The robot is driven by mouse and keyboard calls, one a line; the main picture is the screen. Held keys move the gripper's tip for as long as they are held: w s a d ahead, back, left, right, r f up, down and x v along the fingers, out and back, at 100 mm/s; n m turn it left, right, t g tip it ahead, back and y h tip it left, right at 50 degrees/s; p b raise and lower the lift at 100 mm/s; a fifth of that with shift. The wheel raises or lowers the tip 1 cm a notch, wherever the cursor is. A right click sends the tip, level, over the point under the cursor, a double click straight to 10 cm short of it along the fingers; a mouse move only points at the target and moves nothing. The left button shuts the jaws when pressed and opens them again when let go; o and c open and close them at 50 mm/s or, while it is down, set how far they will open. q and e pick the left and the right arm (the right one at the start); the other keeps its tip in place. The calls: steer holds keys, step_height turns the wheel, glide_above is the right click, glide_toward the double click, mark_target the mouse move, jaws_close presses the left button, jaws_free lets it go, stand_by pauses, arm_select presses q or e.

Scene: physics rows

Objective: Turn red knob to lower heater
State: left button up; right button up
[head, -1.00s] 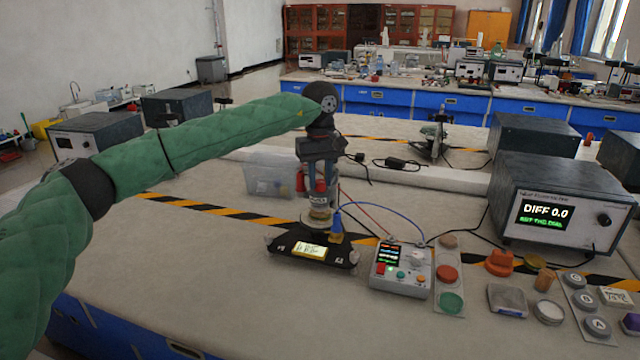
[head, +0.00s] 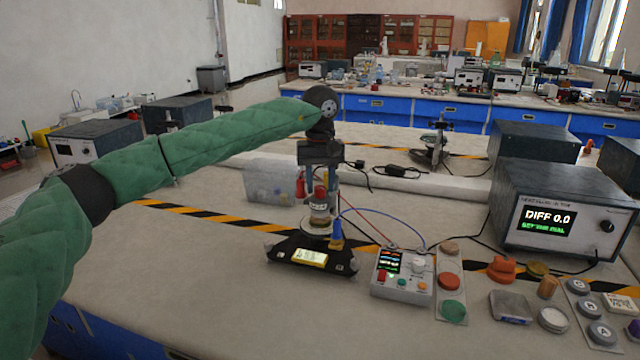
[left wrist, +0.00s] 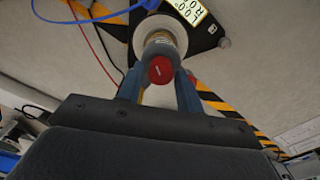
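The red knob (head: 320,192) tops a small round column that stands on a black three-cornered base (head: 284,251) with a lit yellow display. In the left wrist view the red knob (left wrist: 161,70) shows from above with a small white mark. My left gripper (head: 320,188) points straight down over it. Its two blue fingers stand on either side of the knob in the left wrist view (left wrist: 160,88), with a narrow gap at each side, so it looks open. My right gripper is not in view.
A control box (head: 402,278) with coloured buttons and red and blue leads stands right of the base. A large meter (head: 557,212) reading DIFF 0.0 is farther right. A clear bin (head: 270,182) is behind the gripper. Loose knobs and buttons lie at front right.

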mark_target(321, 187)
arm_select(q)
steer(key=shift+o, duration=1)
steer(key=shift+r+b, duration=0.3)
steer(key=shift+r, duration=3.55)
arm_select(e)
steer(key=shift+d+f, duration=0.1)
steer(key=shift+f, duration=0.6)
